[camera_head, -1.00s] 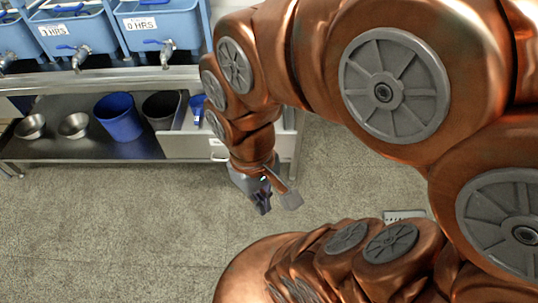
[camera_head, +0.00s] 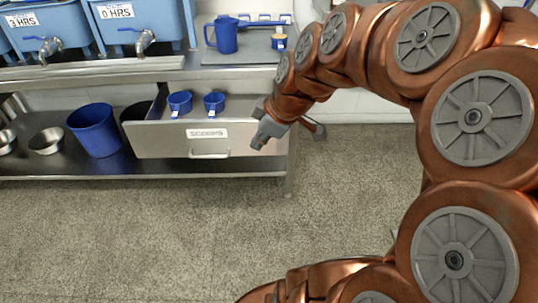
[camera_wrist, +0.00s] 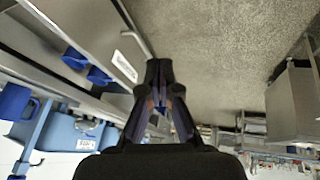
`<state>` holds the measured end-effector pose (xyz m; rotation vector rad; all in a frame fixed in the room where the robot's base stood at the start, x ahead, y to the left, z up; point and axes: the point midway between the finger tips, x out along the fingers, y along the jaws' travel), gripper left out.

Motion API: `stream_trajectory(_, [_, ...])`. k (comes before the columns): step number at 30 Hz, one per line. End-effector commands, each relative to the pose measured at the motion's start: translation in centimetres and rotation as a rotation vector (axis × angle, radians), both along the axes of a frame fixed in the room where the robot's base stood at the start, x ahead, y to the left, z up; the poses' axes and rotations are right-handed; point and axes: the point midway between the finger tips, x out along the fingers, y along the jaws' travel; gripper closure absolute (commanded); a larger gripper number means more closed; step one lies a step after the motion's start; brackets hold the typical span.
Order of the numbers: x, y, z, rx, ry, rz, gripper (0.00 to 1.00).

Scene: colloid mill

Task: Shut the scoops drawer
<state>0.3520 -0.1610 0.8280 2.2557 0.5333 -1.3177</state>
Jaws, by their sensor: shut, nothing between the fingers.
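The scoops drawer (camera_head: 160,141) stands pulled out under the counter, with a white "SCOOPS" label and a bar handle (camera_head: 210,154) on its front. Two blue scoops (camera_head: 180,103) (camera_head: 214,104) with white tags sit in it. Whether the fingers touch the drawer front cannot be told.
A blue bucket (camera_head: 95,130), a dark bucket and metal bowls (camera_head: 46,141) stand on the lower shelf (camera_head: 70,166) left of the drawer. A blue jug (camera_head: 226,36) stands on the counter above. A table leg (camera_head: 290,175) is at the right. The floor in front is clear.

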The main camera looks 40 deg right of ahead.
Motion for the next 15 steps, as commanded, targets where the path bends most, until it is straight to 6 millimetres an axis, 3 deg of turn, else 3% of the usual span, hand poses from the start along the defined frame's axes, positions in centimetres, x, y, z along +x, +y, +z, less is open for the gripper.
stream_trajectory(1, [0.1, -1.8, -2.0, -0.023, -0.033, 0.003, 1.00])
stream_trajectory(6, [0.2, -6.2, -3.1, -0.115, -0.124, 0.034, 1.00])
stream_trajectory(10, [0.0, -8.0, -3.3, -0.159, -0.157, 0.047, 1.00])
stream_trajectory(15, [0.2, -8.6, -3.7, -0.175, -0.166, 0.055, 1.00])
